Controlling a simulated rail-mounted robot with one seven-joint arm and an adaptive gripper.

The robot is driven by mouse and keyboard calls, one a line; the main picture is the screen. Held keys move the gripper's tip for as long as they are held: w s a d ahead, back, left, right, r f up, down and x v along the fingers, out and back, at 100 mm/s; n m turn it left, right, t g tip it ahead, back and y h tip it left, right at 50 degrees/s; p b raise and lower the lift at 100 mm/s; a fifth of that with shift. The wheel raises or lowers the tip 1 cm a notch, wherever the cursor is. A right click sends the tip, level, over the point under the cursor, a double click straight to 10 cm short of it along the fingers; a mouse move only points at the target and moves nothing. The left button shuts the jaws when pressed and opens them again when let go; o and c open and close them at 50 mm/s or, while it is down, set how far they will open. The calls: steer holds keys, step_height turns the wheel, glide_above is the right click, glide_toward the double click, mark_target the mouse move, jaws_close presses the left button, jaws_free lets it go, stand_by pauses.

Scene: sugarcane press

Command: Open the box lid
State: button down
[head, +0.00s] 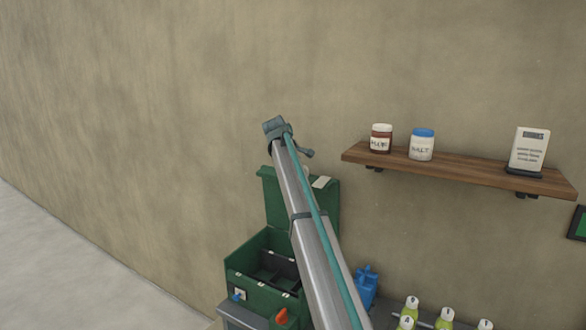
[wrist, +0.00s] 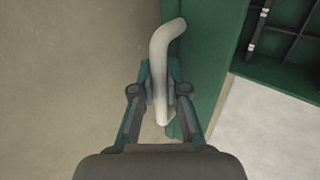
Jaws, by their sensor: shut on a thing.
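The green box (head: 262,298) stands at the lower middle of the head view, with dark compartments inside. Its green lid (head: 289,200) stands raised and roughly upright at the back, partly hidden by my arm. In the wrist view, the lid (wrist: 205,60) runs down the middle, with part of the divided box interior (wrist: 285,50) at upper right. My gripper (wrist: 160,82) is shut on a pale, curved handle (wrist: 165,42) beside the lid. In the head view, my arm hides the gripper's hold.
A wooden wall shelf (head: 455,172) at the right holds two jars (head: 421,146) and a sign (head: 528,150). The wall behind is bare to the left.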

steer(key=c, duration=1.2)
jaws_free()
steer(key=v, duration=1.2)
steer(key=shift+r, duration=0.1)
